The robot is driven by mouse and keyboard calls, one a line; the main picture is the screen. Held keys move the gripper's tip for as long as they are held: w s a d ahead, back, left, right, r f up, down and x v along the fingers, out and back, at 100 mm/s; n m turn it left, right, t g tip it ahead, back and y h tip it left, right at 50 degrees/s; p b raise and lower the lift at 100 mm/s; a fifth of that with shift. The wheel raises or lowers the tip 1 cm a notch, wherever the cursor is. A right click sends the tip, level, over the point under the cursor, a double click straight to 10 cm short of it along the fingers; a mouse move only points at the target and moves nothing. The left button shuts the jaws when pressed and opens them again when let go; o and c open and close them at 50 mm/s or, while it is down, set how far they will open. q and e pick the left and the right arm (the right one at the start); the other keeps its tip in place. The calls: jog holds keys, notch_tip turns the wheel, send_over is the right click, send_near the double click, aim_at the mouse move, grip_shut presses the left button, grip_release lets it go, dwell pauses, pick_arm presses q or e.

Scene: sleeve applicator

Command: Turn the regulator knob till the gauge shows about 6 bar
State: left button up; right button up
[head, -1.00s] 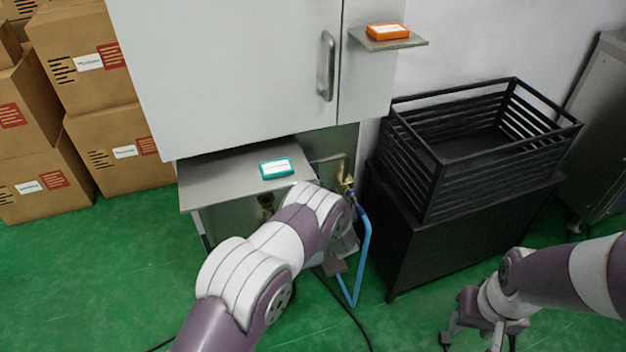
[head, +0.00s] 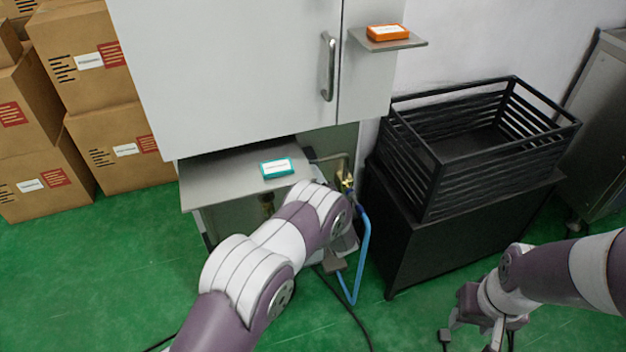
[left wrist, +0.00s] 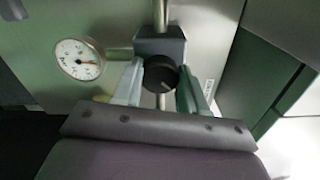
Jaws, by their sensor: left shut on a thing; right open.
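The black regulator knob (left wrist: 162,80) sits on the front of a dark regulator block (left wrist: 160,44) in the left wrist view. My left gripper (left wrist: 161,84) has one finger on each side of the knob and is shut on it. The round white pressure gauge (left wrist: 78,60) is to the left of the knob. Its reddish needle points right; its numbers are too small to read. In the head view my left arm hides the knob, the gauge and the left gripper. My right gripper (head: 478,334) is open and empty at the lower right, above the floor.
A grey cabinet (head: 235,75) stands over a metal shelf with a teal box (head: 277,168). An orange box (head: 387,32) is on a side shelf. A brass fitting (head: 345,181) and blue hose (head: 364,250) are beside my left arm. A black crate (head: 435,185) stands right; green floor is open in front.

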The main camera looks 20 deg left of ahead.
pick_arm(q)
jog(key=shift+s+f, duration=0.1)
jog(key=shift+f, duration=0.1)
jog(key=o, duration=1.1)
jog(key=shift+r, duration=0.1)
jog(key=shift+c, duration=0.2)
jog(key=p+v, duration=0.2)
jog(key=v, duration=1)
jog(key=shift+s+d, duration=0.2)
jog(key=shift+s, duration=0.05)
